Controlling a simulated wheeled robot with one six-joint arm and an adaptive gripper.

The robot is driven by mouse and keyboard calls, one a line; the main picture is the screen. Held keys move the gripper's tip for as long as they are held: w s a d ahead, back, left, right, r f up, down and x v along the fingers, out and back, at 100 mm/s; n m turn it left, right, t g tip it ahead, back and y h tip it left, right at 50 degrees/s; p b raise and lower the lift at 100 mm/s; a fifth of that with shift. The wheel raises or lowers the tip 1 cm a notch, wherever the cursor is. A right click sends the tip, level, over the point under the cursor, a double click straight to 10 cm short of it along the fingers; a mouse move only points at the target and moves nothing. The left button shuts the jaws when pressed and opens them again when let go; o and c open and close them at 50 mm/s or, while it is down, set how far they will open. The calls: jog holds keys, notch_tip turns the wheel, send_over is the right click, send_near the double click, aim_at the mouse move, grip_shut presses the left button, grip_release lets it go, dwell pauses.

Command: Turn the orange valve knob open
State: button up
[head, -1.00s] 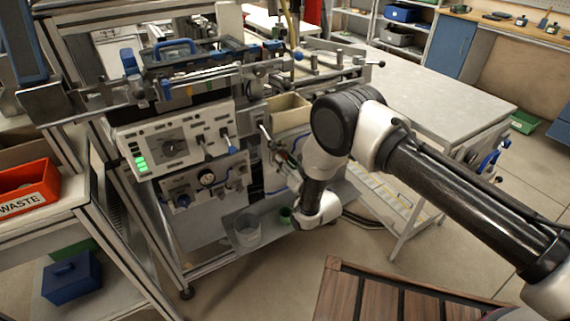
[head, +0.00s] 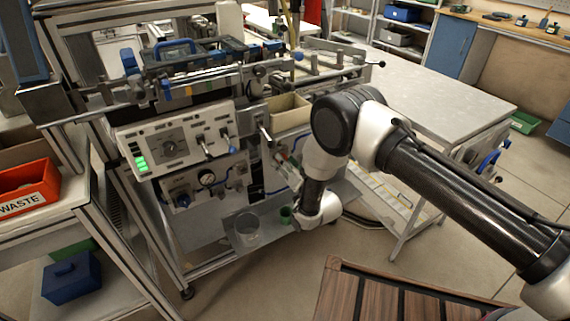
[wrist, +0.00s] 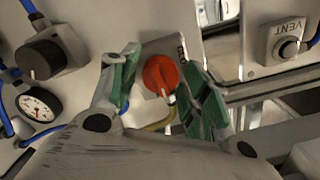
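The orange valve knob (wrist: 160,75) shows in the wrist view on a pale panel, with a light pointer mark at its lower edge. Dark lettering, partly hidden, stands on the panel to its right. My gripper (wrist: 165,88) has its two green-padded fingers apart, one on each side of the knob. I cannot tell whether either pad touches it.
A pressure gauge (wrist: 38,104) and a black regulator knob (wrist: 40,58) with blue hoses are at left in the wrist view. A VENT button (wrist: 288,48) is at upper right.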

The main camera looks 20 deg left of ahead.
dwell(0.3)
jog(key=v, duration=1.2)
jog(key=shift+w, duration=0.1)
